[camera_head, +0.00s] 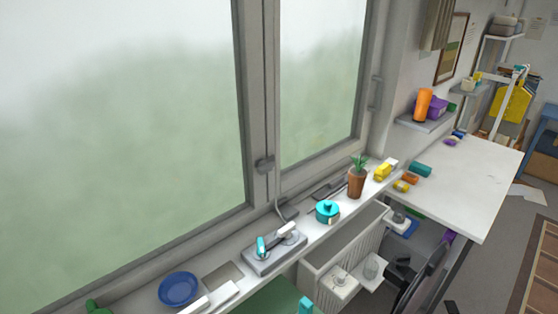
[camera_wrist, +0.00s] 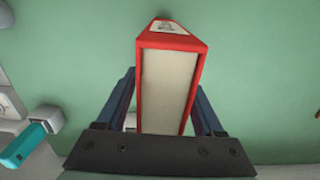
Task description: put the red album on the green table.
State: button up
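The red album (camera_wrist: 190,85) shows in the wrist view, with its pale page edges facing me and a small picture on its red far face. My gripper (camera_wrist: 163,72) is around it, with one dark blue finger at each side, and looks shut on it. The green table (camera_wrist: 260,70) fills the background behind the album. I cannot tell whether the album touches it. In the head view only a corner of the green table (camera_head: 270,301) shows at the bottom edge. The album and gripper are not seen there.
In the wrist view, a teal and white object (camera_wrist: 25,143) lies at the lower left. In the head view, the window sill holds a blue bowl (camera_head: 179,289), a teal pot (camera_head: 327,211) and a potted plant (camera_head: 357,178). A white table (camera_head: 465,180) stands at the right.

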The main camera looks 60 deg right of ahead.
notch_tip(320, 180, up, 12)
jog(key=shift+r, duration=0.2)
dwell(0.6)
